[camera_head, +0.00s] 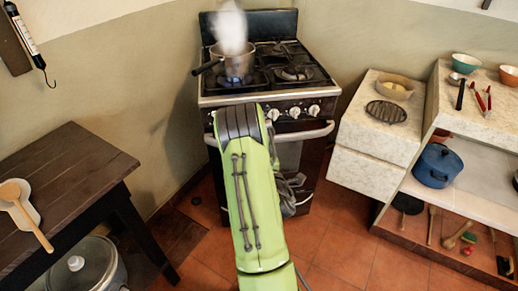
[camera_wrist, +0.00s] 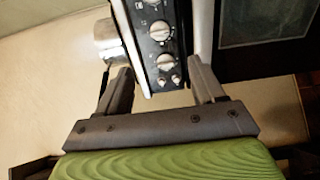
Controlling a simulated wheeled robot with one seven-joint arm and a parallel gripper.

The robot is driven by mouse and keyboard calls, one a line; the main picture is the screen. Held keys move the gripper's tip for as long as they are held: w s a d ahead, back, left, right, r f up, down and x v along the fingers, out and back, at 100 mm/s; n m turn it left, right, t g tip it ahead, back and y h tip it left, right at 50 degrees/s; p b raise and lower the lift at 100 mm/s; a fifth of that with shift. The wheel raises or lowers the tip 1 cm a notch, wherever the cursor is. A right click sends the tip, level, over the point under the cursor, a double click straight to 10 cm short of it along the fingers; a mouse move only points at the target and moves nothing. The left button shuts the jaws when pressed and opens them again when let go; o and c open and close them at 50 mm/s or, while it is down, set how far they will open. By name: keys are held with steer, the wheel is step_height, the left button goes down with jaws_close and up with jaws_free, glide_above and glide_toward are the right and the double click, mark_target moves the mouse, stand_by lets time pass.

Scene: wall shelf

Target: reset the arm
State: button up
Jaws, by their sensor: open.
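My gripper (camera_wrist: 163,82) shows in the wrist view with its two dark fingers spread apart and nothing between them. Beyond the fingers is the stove's front panel with its white knobs. In the head view my green arm reaches forward to the front of the stove (camera_head: 308,111), and the gripper itself is hidden there behind the arm. A saucepan (camera_head: 238,66) with a dark handle stands on the left burner, with white steam rising above it. In the wrist view part of the pan (camera_wrist: 107,40) shows at the upper left.
A dark wooden table (camera_head: 62,185) stands at left with a wooden spoon (camera_head: 32,219) on it; a lidded pot (camera_head: 88,265) is below. At right, a pale counter (camera_head: 375,143) and shelf hold bowls, utensils and a blue pot (camera_head: 437,166). Tiled floor is open at lower right.

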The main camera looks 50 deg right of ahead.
steer(key=shift+w, duration=0.1)
steer(key=w+a+r+m+g, duration=0.2)
steer(key=w+r+m, duration=0.2)
steer(key=r+m, duration=0.15)
steer(key=a+r+m+g+y, duration=0.1)
steer(key=a+r+m+y, duration=0.2)
steer(key=a, duration=0.6)
steer(key=a+r+m+g+y, duration=0.15)
steer(key=a+y, duration=0.25)
steer(key=a, duration=0.5)
steer(key=s+a+r+g+y, duration=0.3)
steer(key=s+a+y, duration=0.2)
steer(key=s+a, duration=1.05)
step_height(320, 180, up, 17)
steer(key=p, duration=1.7)
steer(key=shift+s+a+n+y+p, duration=0.3)
steer(key=shift+a+n+p, duration=0.05)
steer(key=shift+a+n, duration=0.05)
